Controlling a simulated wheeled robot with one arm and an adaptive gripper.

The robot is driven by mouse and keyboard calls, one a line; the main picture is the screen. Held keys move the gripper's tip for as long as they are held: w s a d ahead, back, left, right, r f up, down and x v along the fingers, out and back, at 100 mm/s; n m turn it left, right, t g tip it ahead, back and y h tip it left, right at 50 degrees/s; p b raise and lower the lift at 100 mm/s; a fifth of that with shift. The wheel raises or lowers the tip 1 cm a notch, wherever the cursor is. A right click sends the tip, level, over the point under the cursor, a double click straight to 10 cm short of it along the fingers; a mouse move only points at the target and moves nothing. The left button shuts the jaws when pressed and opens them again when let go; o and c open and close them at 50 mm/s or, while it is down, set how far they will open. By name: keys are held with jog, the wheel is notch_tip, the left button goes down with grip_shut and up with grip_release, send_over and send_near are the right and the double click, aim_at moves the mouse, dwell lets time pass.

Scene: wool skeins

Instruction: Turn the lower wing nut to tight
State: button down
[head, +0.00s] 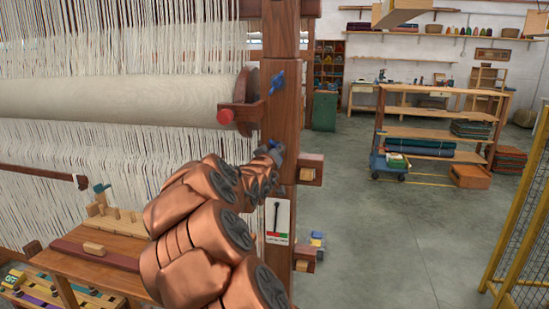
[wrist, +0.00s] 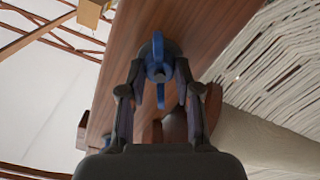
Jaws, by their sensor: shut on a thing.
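My gripper (wrist: 158,68) is shut on a blue wing nut (wrist: 158,50) on the face of the brown wooden post (wrist: 138,25). Its two dark fingers stand on either side of the nut in the wrist view. In the head view my gripper (head: 276,151) is at the post (head: 281,110), below the upper blue wing nut (head: 277,82), so the held one is the lower wing nut. My arm and gripper mostly hide it there. I cannot tell how tight it is.
A cloth roll (head: 120,100) with hanging threads fills the left. A red knob (head: 225,117) sits beside the post. A small sign (head: 277,222) is below my gripper. A wooden bench (head: 90,265) stands at lower left. Grey floor (head: 400,240) is open to the right.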

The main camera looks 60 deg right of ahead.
jog(key=m+b, duration=0.1)
jog(key=m, duration=0.3)
jog(key=m+b, duration=0.1)
jog(key=m, duration=0.2)
jog(key=m+b, duration=0.1)
jog(key=m, duration=0.3)
jog(key=shift+s+r+m, duration=0.15)
jog(key=shift+r+m, duration=0.1)
jog(key=shift+m, duration=0.05)
jog(key=shift+d+m, duration=0.1)
jog(key=shift+m, duration=0.2)
jog(key=c, duration=1.1)
grip_release()
jog(key=shift+s, duration=0.15)
jog(key=shift+o, duration=1.4)
jog(key=shift+f, duration=0.1)
